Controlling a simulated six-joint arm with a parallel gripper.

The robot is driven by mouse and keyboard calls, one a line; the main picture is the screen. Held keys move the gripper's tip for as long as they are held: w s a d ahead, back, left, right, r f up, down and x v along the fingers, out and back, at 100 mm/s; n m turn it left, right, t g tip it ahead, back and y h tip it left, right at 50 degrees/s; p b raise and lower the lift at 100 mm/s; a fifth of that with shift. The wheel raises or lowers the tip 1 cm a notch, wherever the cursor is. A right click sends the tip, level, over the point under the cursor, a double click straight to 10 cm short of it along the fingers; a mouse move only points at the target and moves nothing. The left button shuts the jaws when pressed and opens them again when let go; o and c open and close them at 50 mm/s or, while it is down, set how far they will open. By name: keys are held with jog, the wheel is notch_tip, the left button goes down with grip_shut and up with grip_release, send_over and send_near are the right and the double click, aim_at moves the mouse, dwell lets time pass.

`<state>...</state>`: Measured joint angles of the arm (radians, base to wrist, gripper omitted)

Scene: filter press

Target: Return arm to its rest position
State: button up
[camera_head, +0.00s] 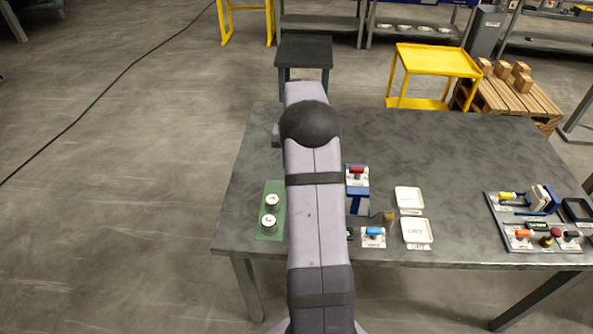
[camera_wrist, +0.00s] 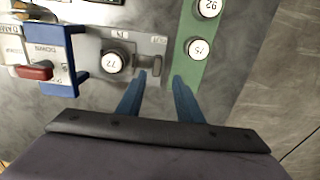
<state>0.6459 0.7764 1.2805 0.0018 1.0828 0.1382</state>
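My gripper (camera_wrist: 158,84) shows in the wrist view as two blue fingers with a clear gap between them and nothing held. It is above the grey table, between the green strip (camera_wrist: 213,55) and a round white-topped piece marked 77 (camera_wrist: 115,62). A small slotted plate (camera_wrist: 151,62) marked IN and OUT lies just beyond the fingertips. In the head view my arm stretches forward over the table (camera_head: 430,140) and hides the gripper. The blue press with a red handle (camera_head: 357,178) stands just right of the arm; its red handle also shows in the wrist view (camera_wrist: 35,72).
The green strip (camera_head: 273,188) left of my arm bears two round white-topped pieces. Two white trays, one at the back (camera_head: 409,197) and one in front (camera_head: 416,231), lie right of the press. A control panel (camera_head: 506,228) sits at the table's right. The back middle is clear.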

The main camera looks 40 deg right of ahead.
jog(key=shift+d, duration=0.1)
